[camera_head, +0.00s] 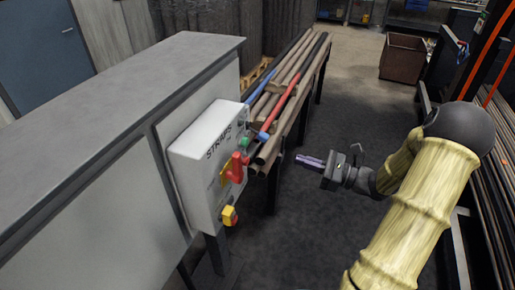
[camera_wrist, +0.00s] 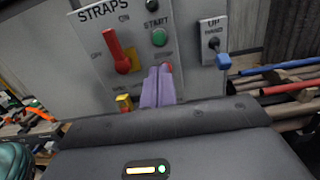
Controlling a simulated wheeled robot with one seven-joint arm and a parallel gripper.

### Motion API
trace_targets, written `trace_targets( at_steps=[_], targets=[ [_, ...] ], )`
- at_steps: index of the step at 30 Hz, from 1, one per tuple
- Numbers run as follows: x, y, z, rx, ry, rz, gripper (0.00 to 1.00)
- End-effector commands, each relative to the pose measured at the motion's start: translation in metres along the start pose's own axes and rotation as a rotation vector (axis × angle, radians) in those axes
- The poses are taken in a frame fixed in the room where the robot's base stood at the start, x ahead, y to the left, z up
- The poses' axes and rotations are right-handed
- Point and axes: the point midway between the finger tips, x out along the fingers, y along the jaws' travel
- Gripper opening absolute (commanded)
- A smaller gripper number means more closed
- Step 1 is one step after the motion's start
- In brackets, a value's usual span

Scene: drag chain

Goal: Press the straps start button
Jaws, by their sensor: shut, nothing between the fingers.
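The white control box (camera_head: 192,157) labelled STRAPS is fixed to the side of a grey cabinet. Its green start button (camera_wrist: 159,37), under the word START, is in plain view in the wrist view; it shows small in the head view (camera_head: 245,142). A red button (camera_wrist: 168,67) below it is partly hidden behind my fingers. My gripper (camera_head: 298,158) is shut and empty, its purple fingers pointing left toward the box, with a gap between. In the wrist view my fingertips (camera_wrist: 158,68) appear just below the green button.
A red lever (camera_wrist: 119,50) and a yellow knob (camera_head: 229,215) stick out of the box. A blue-tipped switch (camera_wrist: 223,60) is beside it. Long pipes (camera_head: 290,75) lie on a rack behind. A brown bin (camera_head: 403,57) stands farther back. Dark floor (camera_head: 345,110) between is clear.

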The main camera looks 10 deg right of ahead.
Motion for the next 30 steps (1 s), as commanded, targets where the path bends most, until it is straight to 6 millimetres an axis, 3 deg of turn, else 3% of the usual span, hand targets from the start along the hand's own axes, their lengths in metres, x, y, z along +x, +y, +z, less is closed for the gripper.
trace_targets(
  at_steps=[11, 30],
  targets=[
    [0.012, 0.001, 0.001, 0.000, 0.003, 0.005, 0.00],
    [0.120, 0.003, 0.003, 0.001, 0.004, 0.008, 0.00]
  ],
)
